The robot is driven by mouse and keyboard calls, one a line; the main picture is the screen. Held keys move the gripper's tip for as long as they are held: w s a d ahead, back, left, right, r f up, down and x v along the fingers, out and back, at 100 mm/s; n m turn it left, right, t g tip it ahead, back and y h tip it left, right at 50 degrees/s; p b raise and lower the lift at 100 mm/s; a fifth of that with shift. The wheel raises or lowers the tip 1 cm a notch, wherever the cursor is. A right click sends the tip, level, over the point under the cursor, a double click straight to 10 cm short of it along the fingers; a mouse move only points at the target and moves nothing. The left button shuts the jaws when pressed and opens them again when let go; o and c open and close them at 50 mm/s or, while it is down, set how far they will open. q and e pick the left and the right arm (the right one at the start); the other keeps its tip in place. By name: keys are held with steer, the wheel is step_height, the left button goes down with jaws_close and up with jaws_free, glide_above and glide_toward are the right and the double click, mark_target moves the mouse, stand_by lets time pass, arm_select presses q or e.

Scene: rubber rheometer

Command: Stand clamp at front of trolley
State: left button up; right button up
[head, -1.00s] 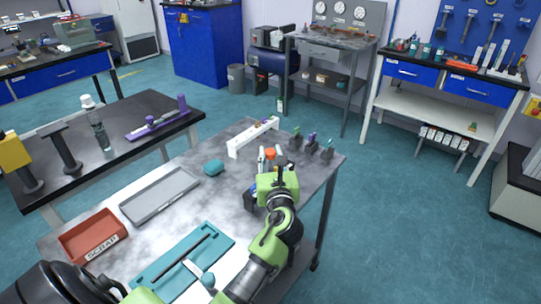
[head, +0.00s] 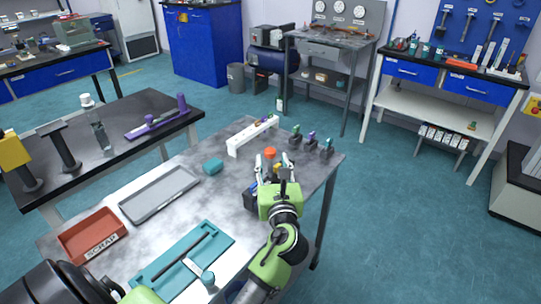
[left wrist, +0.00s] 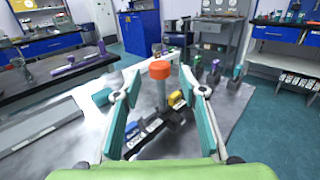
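An upright grey post with an orange top (head: 269,153) stands near the trolley's right edge; it also shows in the left wrist view (left wrist: 160,70). A black bar with blue and yellow parts (left wrist: 150,135) lies at its foot; I cannot tell whether they are one piece. My left gripper (head: 273,170) is open, its teal-padded fingers on either side of the post in the left wrist view (left wrist: 162,92), with gaps on both sides. Several small dark clamp-like pieces with coloured tops (head: 310,139) stand at the trolley's far right corner. My right gripper is not in view.
The grey trolley top (head: 215,195) also holds a white rack (head: 250,137), a teal block (head: 212,166), a grey tray (head: 160,193), a red scrap bin (head: 90,234) and a teal mat (head: 182,258). A black table (head: 130,120) stands at left.

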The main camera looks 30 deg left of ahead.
arm_select(q)
steer(key=v, duration=0.7)
steer(key=shift+d, duration=0.1)
steer(key=shift+s, duration=0.1)
